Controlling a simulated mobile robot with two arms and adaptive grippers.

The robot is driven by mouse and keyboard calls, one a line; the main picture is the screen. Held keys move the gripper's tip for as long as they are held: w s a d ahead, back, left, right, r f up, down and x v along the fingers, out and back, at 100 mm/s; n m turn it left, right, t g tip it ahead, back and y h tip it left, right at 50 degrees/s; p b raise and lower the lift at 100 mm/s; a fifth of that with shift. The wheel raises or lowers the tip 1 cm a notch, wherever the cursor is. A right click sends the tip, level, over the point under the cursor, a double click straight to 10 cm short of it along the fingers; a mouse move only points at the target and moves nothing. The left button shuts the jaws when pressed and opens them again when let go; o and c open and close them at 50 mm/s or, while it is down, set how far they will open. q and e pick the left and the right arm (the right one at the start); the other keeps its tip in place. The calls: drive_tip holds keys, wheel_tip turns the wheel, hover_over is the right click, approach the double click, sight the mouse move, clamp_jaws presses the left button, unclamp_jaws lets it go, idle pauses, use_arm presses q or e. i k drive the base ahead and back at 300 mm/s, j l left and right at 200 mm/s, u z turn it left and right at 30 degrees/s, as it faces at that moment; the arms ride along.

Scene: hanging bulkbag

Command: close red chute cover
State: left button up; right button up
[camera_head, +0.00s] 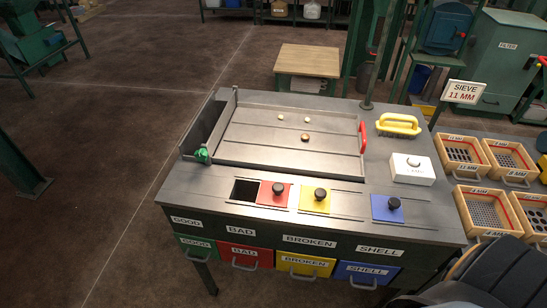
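The red chute cover (273,194) is a flat red plate with a black knob on the tabletop. An open dark rectangular chute hole (245,190) shows directly to its left, and the plate borders the hole's right edge. The yellow cover (315,200) lies close to the right of the red one. The blue cover (387,208) lies farther right, with a wider gap between. Neither of my grippers is in view.
A shallow tray (240,146) with a few small pieces, a yellow brush (398,124) and a white scale-like box (412,169) are on the table. Labelled drawers, including the red BAD drawer (245,256), sit below the front edge. Sieves (481,207) stand right.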

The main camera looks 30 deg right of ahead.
sight(271, 193)
drive_tip(key=z, duration=0.85)
